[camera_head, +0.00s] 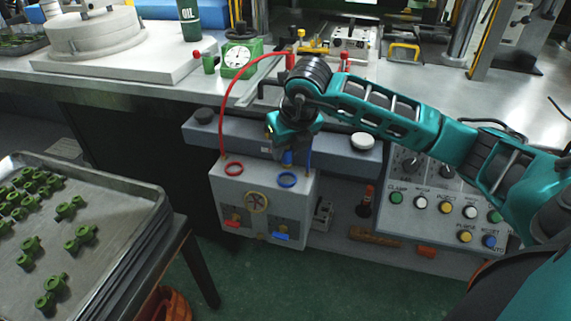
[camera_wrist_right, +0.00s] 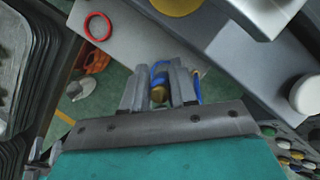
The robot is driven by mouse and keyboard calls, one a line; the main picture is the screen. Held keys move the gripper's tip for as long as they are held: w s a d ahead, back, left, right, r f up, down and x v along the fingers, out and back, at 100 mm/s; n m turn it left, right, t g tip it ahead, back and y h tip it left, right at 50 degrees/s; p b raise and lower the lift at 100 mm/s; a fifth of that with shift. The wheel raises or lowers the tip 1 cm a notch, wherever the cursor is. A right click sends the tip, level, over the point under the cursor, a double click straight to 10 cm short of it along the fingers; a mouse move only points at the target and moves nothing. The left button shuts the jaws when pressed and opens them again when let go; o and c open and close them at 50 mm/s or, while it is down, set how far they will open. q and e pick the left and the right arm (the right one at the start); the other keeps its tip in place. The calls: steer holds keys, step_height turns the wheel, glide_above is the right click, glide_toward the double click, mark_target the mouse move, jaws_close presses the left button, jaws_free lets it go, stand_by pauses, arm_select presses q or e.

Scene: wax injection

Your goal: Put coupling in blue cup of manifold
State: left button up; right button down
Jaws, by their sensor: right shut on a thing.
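The manifold (camera_head: 262,200) is a pale box with a red cup (camera_head: 233,169) and a blue cup (camera_head: 287,180) on top. My right gripper (camera_head: 289,150) points down just above the blue cup. It is shut on the coupling (camera_head: 288,158), a small blue piece. The red cup also shows there (camera_wrist_right: 97,27). I cannot tell whether the coupling touches the blue cup. My left gripper is not in view.
A grey beam (camera_head: 340,148) with a white knob (camera_head: 362,141) runs behind the manifold. A red hose (camera_head: 228,100) arches behind it. A button panel (camera_head: 440,195) stands at right. A tray (camera_head: 125,238) of green parts is at left.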

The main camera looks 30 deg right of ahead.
steer(key=shift+f+b, duration=0.35)
steer(key=shift+f, duration=1.75)
steer(key=shift+f, duration=0.15)
steer(key=c, duration=0.9)
jaws_free()
